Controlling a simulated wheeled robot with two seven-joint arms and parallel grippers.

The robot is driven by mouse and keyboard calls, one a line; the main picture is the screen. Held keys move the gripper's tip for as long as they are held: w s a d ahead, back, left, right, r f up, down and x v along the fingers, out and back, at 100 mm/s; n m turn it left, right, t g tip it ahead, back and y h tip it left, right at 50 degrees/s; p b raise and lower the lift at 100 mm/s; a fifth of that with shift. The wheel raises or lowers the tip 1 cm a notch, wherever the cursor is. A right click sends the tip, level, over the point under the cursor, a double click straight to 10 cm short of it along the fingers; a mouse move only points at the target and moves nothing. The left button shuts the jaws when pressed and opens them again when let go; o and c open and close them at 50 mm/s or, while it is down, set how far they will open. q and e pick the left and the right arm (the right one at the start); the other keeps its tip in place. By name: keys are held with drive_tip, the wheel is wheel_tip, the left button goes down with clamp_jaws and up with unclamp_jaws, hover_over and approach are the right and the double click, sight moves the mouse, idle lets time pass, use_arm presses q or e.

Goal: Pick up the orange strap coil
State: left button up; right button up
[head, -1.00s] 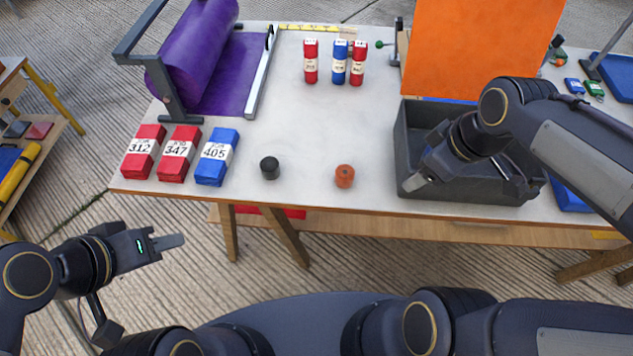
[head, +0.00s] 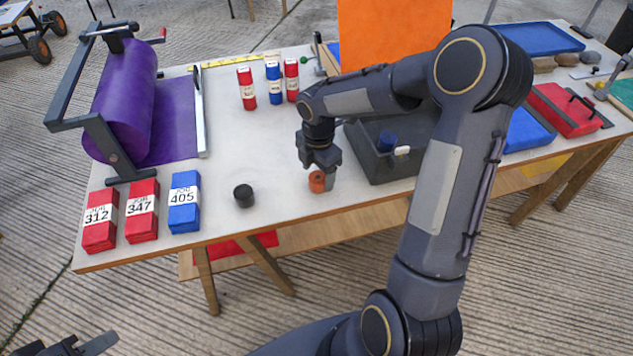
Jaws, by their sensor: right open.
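The orange strap coil (head: 316,182) stands upright on the pale tabletop (head: 265,140), left of the grey crate. My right gripper (head: 321,178) points down over the coil from above. One grey finger shows close along the coil's right side; the other finger is not clear. The jaws are open, and I cannot see whether they touch the coil. The coil rests on the table. My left gripper (head: 82,345) is at the bottom left edge, away from the table and partly cut off, so its jaws cannot be read.
A black coil (head: 244,195) stands left of the orange one. The grey crate (head: 369,166) is close on the right, partly behind my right arm. Red and blue job-labelled packs (head: 142,211) lie at the front left.

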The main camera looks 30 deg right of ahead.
wheel_tip(320, 180, down, 3)
drive_tip(key=shift+r, duration=0.2)
drive_tip(key=c, duration=1.1)
drive_tip(key=shift+r, duration=0.1)
